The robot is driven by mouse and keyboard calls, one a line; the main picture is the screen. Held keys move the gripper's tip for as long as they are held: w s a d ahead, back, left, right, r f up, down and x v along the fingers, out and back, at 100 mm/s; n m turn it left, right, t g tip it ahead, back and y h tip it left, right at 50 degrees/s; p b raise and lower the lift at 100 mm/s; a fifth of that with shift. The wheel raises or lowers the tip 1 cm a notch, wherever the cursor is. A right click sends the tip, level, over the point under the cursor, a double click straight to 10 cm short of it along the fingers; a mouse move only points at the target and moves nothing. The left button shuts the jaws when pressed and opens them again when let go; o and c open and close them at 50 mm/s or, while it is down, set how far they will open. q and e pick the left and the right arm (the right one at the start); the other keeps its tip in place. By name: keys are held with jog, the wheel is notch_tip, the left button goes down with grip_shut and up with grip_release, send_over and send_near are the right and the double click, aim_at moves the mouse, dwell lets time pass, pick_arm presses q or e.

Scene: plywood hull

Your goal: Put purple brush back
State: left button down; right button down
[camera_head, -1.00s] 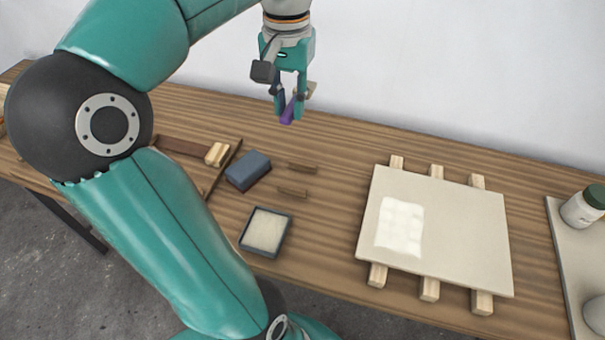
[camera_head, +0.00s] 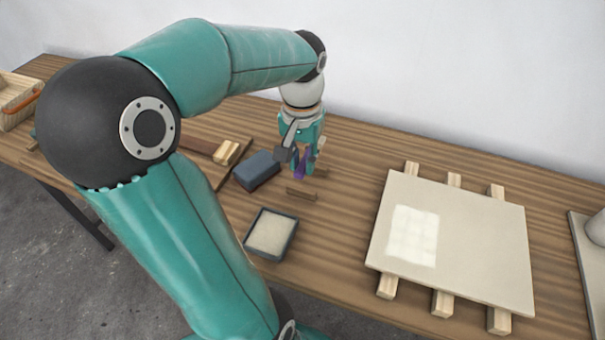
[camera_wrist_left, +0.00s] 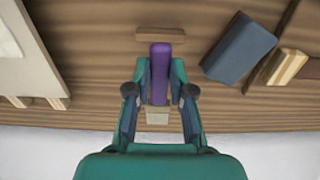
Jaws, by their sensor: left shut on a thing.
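The purple brush (camera_head: 302,164) is held between the fingers of my left gripper (camera_head: 303,170), which is shut on it. In the left wrist view the purple handle (camera_wrist_left: 160,72) lies lengthwise between the fingertips (camera_wrist_left: 160,92), with a pale block-like end (camera_wrist_left: 157,116) toward the wall. Two small wooden strips lie on the table below the gripper: the front strip (camera_head: 301,193) shows clearly, and the back strip (camera_head: 321,173) is partly hidden. In the wrist view the handle's end reaches the front strip (camera_wrist_left: 160,34). I cannot tell whether they touch. My right gripper is not in view.
A blue-grey block (camera_head: 257,170) lies left of the strips, with a yellowish wooden block (camera_head: 226,152) beyond it. A dark tray with a pale filling (camera_head: 271,233) stands in front. A pale panel (camera_head: 455,240) rests on wooden battens to the right. Table between is clear.

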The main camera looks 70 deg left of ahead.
pick_arm(q)
notch_tip(320, 180, down, 4)
jog(key=shift+f, duration=0.1)
jog(key=shift+f+b, duration=0.45)
jog(key=shift+b, duration=0.25)
jog(key=shift+f, duration=0.1)
jog(key=c, duration=1)
grip_release()
jog(key=shift+r, duration=0.2)
